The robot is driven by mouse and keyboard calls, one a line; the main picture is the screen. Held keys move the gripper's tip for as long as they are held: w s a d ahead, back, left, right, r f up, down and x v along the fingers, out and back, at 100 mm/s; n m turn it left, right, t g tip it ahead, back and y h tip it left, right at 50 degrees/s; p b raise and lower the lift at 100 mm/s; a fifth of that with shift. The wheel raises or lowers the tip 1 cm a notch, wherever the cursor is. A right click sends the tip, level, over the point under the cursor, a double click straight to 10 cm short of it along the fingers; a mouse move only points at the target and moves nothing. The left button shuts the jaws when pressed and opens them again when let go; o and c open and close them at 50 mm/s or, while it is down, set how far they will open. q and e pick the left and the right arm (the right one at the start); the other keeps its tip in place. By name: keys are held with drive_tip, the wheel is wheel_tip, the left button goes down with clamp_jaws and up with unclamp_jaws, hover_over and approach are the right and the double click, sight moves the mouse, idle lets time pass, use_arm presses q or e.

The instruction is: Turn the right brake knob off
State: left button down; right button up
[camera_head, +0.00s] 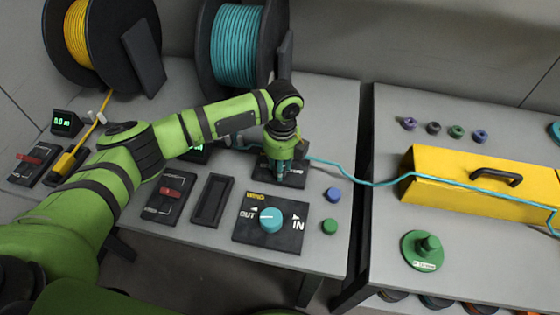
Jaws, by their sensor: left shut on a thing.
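My left gripper (282,172) points down onto a dark panel (296,183) at the back right of the left table. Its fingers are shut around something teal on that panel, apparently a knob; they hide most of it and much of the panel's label. I cannot read which way the knob points. My right gripper is not in view.
A teal wind knob (270,219) marked OUT and IN sits in front. A panel with a red switch (172,191) and an empty slot panel (212,200) lie to the left. A teal cable (345,174) runs right over a yellow box (480,203). Two reels stand behind.

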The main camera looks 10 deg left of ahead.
use_arm(q)
drive_tip(key=n+p, duration=0.5)
drive_tip(key=shift+r, duration=0.25)
drive_tip(key=n+p, duration=0.4)
drive_tip(key=n, duration=0.1)
drive_tip(key=shift+a+n+p, duration=0.1)
drive_tip(key=shift+n+p, duration=0.2)
drive_tip(key=shift+n, duration=0.1)
drive_tip(key=n+p, duration=0.4)
drive_tip(key=n, duration=0.2)
drive_tip(key=shift+f+h, duration=0.1)
drive_tip(key=shift+h, duration=0.2)
drive_tip(key=n+p, duration=0.1)
drive_tip(key=n, duration=0.3)
drive_tip(key=shift+p, duration=0.35)
drive_tip(key=shift+f+n, duration=0.1)
drive_tip(key=shift+n, duration=0.6)
drive_tip(key=shift+p, duration=0.3)
drive_tip(key=c, duration=0.9)
unclamp_jaws()
